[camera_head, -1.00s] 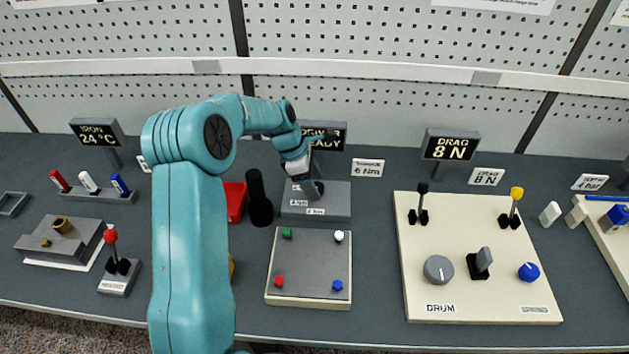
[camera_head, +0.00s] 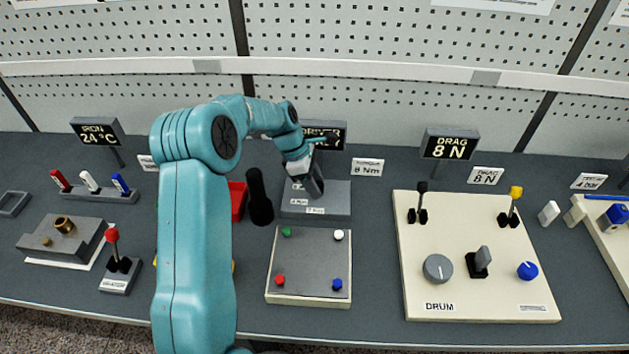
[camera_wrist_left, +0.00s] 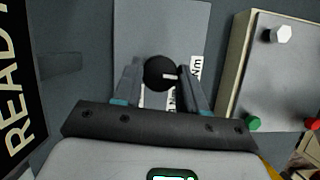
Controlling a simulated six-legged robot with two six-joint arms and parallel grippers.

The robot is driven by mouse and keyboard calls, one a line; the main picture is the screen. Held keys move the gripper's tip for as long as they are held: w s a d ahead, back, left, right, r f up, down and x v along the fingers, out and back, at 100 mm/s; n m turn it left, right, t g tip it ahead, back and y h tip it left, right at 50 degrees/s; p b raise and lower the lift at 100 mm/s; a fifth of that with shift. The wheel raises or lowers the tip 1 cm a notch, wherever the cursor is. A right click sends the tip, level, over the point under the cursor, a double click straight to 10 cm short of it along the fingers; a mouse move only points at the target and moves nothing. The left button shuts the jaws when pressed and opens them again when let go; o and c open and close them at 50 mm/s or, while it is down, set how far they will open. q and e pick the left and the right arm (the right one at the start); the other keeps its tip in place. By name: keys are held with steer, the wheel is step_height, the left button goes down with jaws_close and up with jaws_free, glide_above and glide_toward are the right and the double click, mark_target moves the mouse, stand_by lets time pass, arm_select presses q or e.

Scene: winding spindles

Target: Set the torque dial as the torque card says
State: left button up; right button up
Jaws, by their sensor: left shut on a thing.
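The torque dial (camera_wrist_left: 158,72) is a round black knob with a short white mark, which points right in the left wrist view. It stands on a grey driver box (camera_head: 340,198) with small white number labels, partly covered. My left gripper (camera_wrist_left: 162,85) is shut on the dial, one finger on each side; in the head view the gripper (camera_head: 313,183) hides most of the dial. The torque card (camera_head: 367,167) stands behind and right of the box; its small figure looks like 8 Nm, but 6 is possible. My right gripper is out of view.
The driver display (camera_head: 325,135) stands behind the box, partly covered by my arm. A black upright handle (camera_head: 260,198) and a red bin (camera_head: 237,200) are close on the left. A plate with coloured pegs (camera_head: 310,265) lies in front. The drum panel (camera_head: 475,290) is at the right.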

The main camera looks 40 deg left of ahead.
arm_select(q)
steer(key=m+g+p, duration=0.1)
steer(key=m, duration=0.2)
steer(key=shift+w+r+h, duration=0.15)
steer(key=shift+h, duration=0.25)
steer(key=m+g+p, duration=0.1)
steer(key=m, duration=0.3)
steer(key=m+g, duration=0.1)
steer(key=m, duration=0.1)
steer(key=shift+w+m+g+p, duration=0.2)
steer(key=shift+m+g+p, duration=0.1)
steer(key=shift+p, duration=0.05)
steer(key=m+g, duration=0.1)
steer(key=m, duration=0.2)
steer(key=shift+m+y, duration=0.3)
steer(key=shift+m, duration=0.1)
steer(key=m+g, duration=0.1)
steer(key=m, duration=0.1)
steer(key=m+y, duration=0.1)
steer(key=m, duration=0.2)
steer(key=shift+w+d+g, duration=0.1)
steer(key=shift+w+g, duration=0.05)
steer(key=shift+g, duration=0.25)
steer(key=shift+d+m+g+y, duration=0.15)
steer(key=shift+m+y, duration=0.35)
steer(key=shift+m, duration=0.65)
steer(key=shift+a+m+g+y, duration=0.15)
steer(key=shift+m+y, duration=0.35)
steer(key=shift+m, duration=0.65)
steer(key=shift+d, duration=0.1)
